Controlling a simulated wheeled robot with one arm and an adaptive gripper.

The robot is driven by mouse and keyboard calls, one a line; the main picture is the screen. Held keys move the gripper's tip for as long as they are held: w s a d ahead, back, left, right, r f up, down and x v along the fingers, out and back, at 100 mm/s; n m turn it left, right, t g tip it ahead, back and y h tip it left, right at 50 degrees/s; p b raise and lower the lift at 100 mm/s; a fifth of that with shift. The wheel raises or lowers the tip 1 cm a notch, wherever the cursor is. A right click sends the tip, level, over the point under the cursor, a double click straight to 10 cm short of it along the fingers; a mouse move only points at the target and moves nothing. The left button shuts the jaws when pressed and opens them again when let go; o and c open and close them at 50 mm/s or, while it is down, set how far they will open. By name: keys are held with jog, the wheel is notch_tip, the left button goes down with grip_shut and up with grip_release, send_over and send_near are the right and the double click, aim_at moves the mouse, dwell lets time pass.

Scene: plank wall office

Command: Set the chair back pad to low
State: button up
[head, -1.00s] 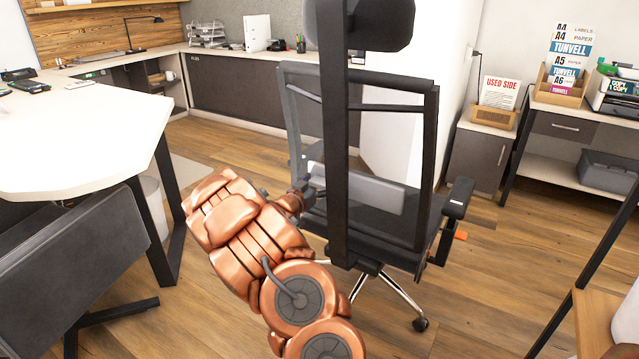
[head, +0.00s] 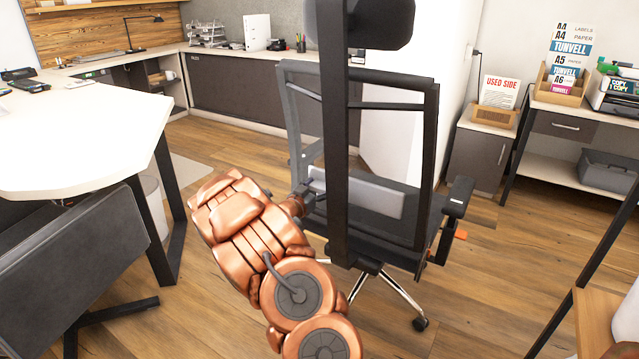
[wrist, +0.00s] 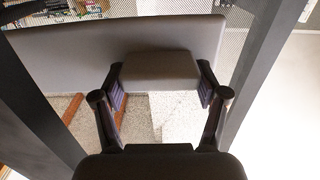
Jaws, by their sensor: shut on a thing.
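The chair back pad (head: 378,198) is a light grey panel low on the mesh back of the dark office chair (head: 428,165). It spans the width between the back's side posts. In the wrist view the pad (wrist: 60,52) is a wide grey bar with a block-like middle part. My gripper (wrist: 160,86) is shut on this middle part, one finger at each side. In the head view my gripper (head: 306,192) is at the pad's left end, and a dark upright partly hides the pad.
A low cabinet (head: 478,160) and a shelf table (head: 560,128) stand at right. Wooden floor is free right of the chair.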

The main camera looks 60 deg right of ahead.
jog(key=shift+f, duration=1.45)
jog(key=o, duration=1.7)
jog(key=shift+s+a, duration=0.2)
jog(key=shift+a, duration=5.75)
